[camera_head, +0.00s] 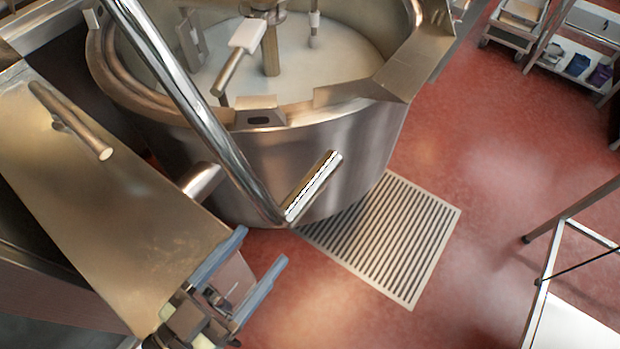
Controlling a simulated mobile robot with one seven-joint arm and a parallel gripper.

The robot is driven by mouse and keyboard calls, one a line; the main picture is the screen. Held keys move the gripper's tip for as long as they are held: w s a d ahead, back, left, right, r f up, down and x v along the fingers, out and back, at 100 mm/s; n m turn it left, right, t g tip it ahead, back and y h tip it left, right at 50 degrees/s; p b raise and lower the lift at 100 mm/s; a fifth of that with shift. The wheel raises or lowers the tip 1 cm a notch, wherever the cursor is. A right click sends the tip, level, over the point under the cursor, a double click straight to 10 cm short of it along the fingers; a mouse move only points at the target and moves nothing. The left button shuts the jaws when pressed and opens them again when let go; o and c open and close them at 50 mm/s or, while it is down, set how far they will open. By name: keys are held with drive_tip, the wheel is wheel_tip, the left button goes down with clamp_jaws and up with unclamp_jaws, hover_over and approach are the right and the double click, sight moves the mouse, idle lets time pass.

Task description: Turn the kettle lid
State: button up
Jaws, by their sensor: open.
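The large steel kettle (290,165) stands at the upper middle with its top open. Its pale inside and a mixing shaft (270,50) with paddles show. No lid covers the opening, and I cannot clearly make out the lid. A long shiny bar (195,105) slopes down across the kettle's front from the top left. It ends in a short cylindrical handle (312,188) that angles up to the right. My gripper (262,247) is at the lower middle, with two blue-grey fingers apart and nothing between them. In the picture it is below and left of the handle, not touching it.
A steel console (110,200) with a rod handle (70,120) fills the left side, close to my gripper. A floor drain grate (385,235) lies below the kettle on the red floor. A metal-framed table (570,325) stands lower right, and shelved carts (575,50) stand upper right.

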sight(303, 195)
drive_tip(key=p+x, duration=0.4)
drive_tip(key=x, duration=0.6)
drive_tip(key=shift+w+d+r, duration=0.1)
drive_tip(key=shift+w+d, duration=0.35)
drive_tip(key=shift+w, duration=0.15)
clamp_jaws()
drive_tip(key=shift+f, duration=0.2)
idle(0.5)
